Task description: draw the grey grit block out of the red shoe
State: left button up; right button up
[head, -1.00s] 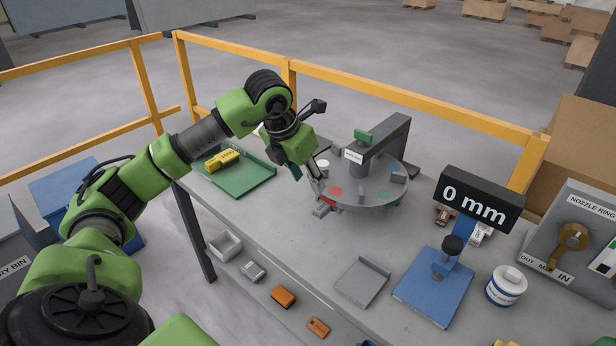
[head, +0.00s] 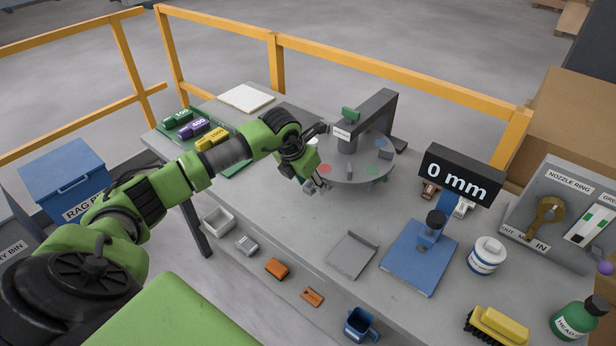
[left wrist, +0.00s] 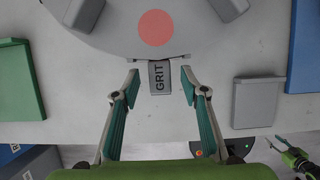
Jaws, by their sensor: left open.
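The grey grit block (left wrist: 159,78), marked GRIT, sticks out from the near edge of the round grey plate (left wrist: 105,32) in the left wrist view. A red disc (left wrist: 155,28) lies on the plate just behind it; it also shows in the head view (head: 325,168). I cannot make out a separate shoe body around the block. My left gripper (left wrist: 161,84) is open, one finger on each side of the block, with a gap on both sides. In the head view the left gripper (head: 316,188) is at the plate's near left edge. A green and dark arm part (left wrist: 295,158), perhaps my right gripper, shows small at lower right.
A grey column and arm (head: 372,118) stand over the plate. A green tray (head: 236,170) with several labelled blocks lies at left. A flat grey tray (head: 352,254) and a blue-based gauge (head: 420,258) stand to the right. The bench between is clear.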

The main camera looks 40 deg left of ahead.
pick_arm(q)
grip_shut()
jog(key=shift+s, duration=0.1)
jog(key=shift+s+a, duration=0.15)
jog(key=shift+s, duration=1.35)
jog(key=shift+s, duration=0.25)
